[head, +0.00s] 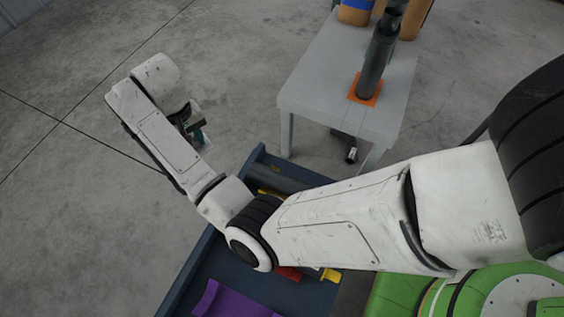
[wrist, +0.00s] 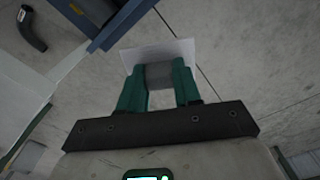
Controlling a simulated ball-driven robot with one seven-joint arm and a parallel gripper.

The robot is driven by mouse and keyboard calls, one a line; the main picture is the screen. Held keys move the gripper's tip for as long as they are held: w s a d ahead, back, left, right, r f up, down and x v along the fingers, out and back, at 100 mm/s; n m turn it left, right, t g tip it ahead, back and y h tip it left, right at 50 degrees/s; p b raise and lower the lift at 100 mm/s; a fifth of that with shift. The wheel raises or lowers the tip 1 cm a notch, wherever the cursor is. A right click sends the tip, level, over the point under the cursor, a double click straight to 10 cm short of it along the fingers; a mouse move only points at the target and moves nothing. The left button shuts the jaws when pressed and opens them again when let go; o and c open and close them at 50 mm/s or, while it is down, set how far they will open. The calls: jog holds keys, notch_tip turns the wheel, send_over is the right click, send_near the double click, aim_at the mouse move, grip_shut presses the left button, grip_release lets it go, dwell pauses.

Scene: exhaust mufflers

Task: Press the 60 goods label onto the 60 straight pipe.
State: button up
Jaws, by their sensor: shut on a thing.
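My gripper (wrist: 158,78) has green fingers and is shut on a pale, sheet-like label (wrist: 165,52) with a grey part between the fingers. I cannot read any print on it. In the head view my gripper (head: 194,132) hangs over bare floor, left of the table, partly hidden by my wrist. A dark straight pipe (head: 373,68) stands tilted in the picture on an orange base (head: 365,90) on the grey table (head: 318,75). No number is legible on it. My gripper is well apart from the pipe.
A blue-walled bin (head: 190,277) holds a purple piece (head: 232,300) and other coloured pieces, partly hidden by my arm. Orange-brown cylinders (head: 355,13) stand at the table's back. A dark curved pipe (wrist: 31,28) lies on the floor. Floor at left is clear.

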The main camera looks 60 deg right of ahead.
jog(key=s+d+f+m+b, duration=0.1)
jog(key=s+d+m, duration=0.2)
jog(key=d, duration=0.1)
jog(key=m+b, duration=0.3)
jog(key=m, duration=0.6)
send_over(288, 182)
notch_tip(288, 182, down, 8)
notch_tip(288, 182, down, 5)
jog(key=b, duration=0.4)
jog(key=shift+b, duration=0.3)
jog(key=shift+f+b, duration=0.6)
jog(key=shift+f, duration=0.45)
jog(key=shift+f, duration=0.45)
jog(key=shift+r, duration=0.15)
jog(key=shift+r+p, duration=0.4)
jog(key=shift+p, duration=0.1)
